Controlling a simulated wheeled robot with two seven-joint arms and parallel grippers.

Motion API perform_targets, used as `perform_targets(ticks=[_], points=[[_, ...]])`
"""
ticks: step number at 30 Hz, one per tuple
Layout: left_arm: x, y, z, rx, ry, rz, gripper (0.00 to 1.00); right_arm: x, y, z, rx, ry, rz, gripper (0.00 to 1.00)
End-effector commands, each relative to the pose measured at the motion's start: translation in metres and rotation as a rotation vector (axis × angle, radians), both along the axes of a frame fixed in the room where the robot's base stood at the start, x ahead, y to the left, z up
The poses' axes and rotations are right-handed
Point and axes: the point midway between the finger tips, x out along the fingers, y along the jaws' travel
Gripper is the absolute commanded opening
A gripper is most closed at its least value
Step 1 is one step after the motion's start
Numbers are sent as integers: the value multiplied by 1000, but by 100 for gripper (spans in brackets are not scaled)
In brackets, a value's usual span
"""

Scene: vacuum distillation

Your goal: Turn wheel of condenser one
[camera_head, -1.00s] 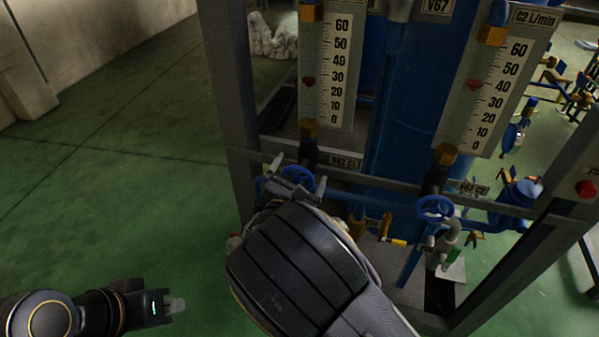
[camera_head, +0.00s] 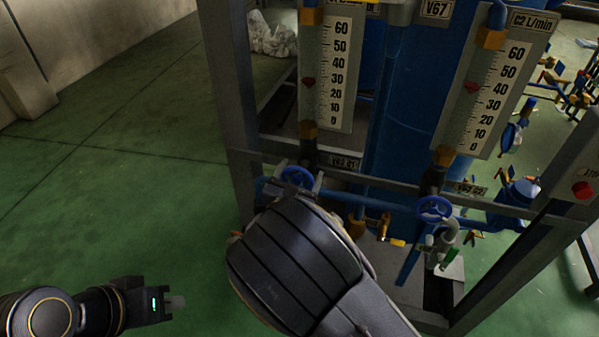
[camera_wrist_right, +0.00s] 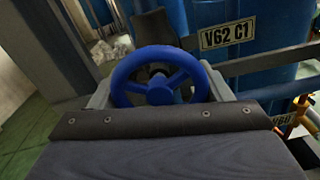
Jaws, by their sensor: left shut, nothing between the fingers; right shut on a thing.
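The blue wheel of condenser one (camera_head: 297,177) sits below the left flow gauge (camera_head: 327,75), next to the label V62 C1 (camera_head: 345,162). In the right wrist view the blue wheel (camera_wrist_right: 160,84) is upright in front of the wrist, with a finger at each side of its rim. My right gripper (camera_head: 299,180) is shut on this wheel; my wrist hides its lower part in the head view. My left gripper (camera_head: 176,302) is shut and empty, low at the left over the green floor.
A second blue wheel (camera_head: 434,209) sits to the right, below the C2 gauge (camera_head: 490,90). A blue pipe and a yellow-handled valve (camera_head: 390,240) lie between the wheels. Grey frame posts (camera_head: 228,100) stand close by. The green floor (camera_head: 120,200) at left is clear.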

Motion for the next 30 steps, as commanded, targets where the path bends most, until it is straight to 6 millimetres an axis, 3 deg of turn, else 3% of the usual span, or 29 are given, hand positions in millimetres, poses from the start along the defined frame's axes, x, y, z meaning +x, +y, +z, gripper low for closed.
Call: perform_targets(ticks=[4,5,9,20,30], points=[[0,0,0,0,0,0,0,0,0,0,2,-2,0,49],[0,0,0,0,0,0,0,0,0,0,2,-2,0,76],[0,0,0,0,0,0,0,0,0,0,3,-2,0,94],[0,0,-2,0,0,0,0,-6,3,0,4,-3,1,94],[0,0,-10,0,0,0,0,-58,20,-1,4,-1,3,94]])
